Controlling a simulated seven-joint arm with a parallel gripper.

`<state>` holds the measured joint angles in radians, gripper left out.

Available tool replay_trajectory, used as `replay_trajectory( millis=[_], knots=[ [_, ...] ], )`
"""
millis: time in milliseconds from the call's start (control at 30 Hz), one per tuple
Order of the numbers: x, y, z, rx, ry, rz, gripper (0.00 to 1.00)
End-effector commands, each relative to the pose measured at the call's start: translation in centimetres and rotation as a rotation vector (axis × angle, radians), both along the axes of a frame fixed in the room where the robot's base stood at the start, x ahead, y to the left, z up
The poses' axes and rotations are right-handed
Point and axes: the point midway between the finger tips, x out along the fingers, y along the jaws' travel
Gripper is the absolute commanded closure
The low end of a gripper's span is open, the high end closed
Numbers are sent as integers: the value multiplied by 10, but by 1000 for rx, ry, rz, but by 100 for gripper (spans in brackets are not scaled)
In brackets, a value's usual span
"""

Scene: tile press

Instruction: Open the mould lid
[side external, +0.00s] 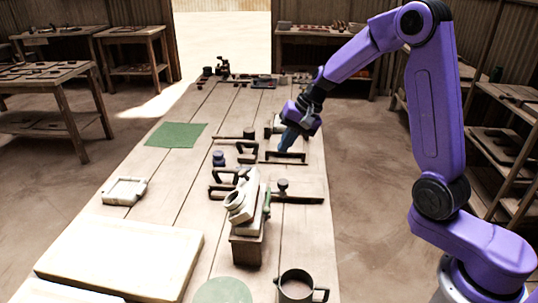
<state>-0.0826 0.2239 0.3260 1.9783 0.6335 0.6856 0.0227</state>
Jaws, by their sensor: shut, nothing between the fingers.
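My gripper (283,147) is shut and empty. Its blue fingers point down over the wooden table, just above or beside a dark, low frame-like piece (287,160); I cannot tell whether they touch it. Two pieces could belong to a mould: a small pale box-like block (124,191) lying at the left, and a pale piece with a round opening (241,204) tilted on a dark wooden block (247,250) near the middle. From this view I cannot make out which part is the mould lid or whether it is open.
A dark mug (296,287) stands in front. A green mat (176,135) lies at left, and a large pale slab (122,258) at front left.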

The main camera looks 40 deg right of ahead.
Motion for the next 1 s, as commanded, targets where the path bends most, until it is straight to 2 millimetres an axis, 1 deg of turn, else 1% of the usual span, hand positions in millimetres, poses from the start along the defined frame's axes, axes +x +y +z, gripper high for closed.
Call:
replay_trajectory(
  millis=[400, 567, 633, 733, 900, 1000],
  knots=[
    [18, 25, -64, 0, 7, 7, 100],
    [26, 34, -87, -1, 7, 7, 100],
    [34, 43, -82, -1, -1, 10, 100],
    [42, 53, -79, -1, -1, 9, 100],
    [49, 62, -77, 0, 1, 7, 100],
    [50, 63, -76, -1, 2, 7, 100]
  ],
)
